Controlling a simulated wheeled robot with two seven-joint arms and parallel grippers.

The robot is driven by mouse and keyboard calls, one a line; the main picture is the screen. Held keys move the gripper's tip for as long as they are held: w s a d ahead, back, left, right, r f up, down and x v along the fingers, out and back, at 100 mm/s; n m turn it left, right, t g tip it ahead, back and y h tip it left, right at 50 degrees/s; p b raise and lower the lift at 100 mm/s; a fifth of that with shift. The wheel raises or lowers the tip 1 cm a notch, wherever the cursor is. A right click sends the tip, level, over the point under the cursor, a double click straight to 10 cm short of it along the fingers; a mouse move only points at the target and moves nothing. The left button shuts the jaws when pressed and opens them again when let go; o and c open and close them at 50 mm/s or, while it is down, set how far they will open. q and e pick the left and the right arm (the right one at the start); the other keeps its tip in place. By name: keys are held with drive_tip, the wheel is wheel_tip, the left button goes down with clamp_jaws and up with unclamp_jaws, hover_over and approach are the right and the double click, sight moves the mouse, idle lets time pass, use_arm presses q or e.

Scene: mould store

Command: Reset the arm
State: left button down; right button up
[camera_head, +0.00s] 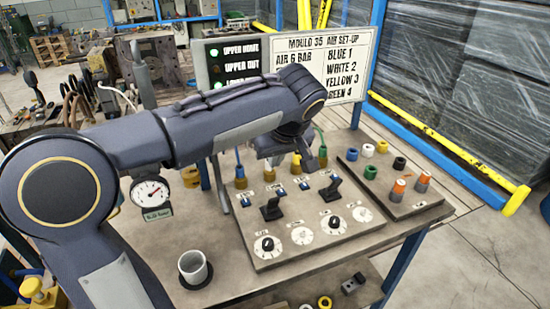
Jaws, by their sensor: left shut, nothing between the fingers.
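My left arm (190,130) comes in from the left and reaches across the picture. My left gripper (296,160) hangs at its end, above the back part of the control panel (285,255). It is shut with nothing seen in it, and it looks clear of the panel. The panel carries two black levers (271,208), several round dials and small blue switches. My right gripper is not in view.
A pressure gauge (151,192) and a white cup (194,267) are left of the panel. A board with coloured rings (368,150) and orange-topped fittings (397,190) is at right. An indicator box (228,55) and set-up sign (340,60) stand behind. Floor at lower right is clear.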

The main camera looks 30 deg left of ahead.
use_arm(q)
drive_tip(key=s+d+f+m+h, duration=0.1)
drive_tip(key=s+f+m+h, duration=0.1)
drive_tip(key=s, duration=0.5)
drive_tip(key=s+d+f+m+t+h+p, duration=0.1)
drive_tip(key=s+d+f+m+h, duration=0.1)
drive_tip(key=s, duration=0.6)
drive_tip(key=s+d+f+m+t+h+p, duration=0.1)
drive_tip(key=s+d+f+m+h, duration=0.1)
drive_tip(key=s, duration=0.5)
wheel_tip(320, 180, down, 4)
drive_tip(key=shift+s+r+m+h, duration=0.2)
drive_tip(key=shift+s+m+h, duration=0.05)
drive_tip(key=shift+m+h, duration=0.75)
drive_tip(key=shift+s, duration=0.1)
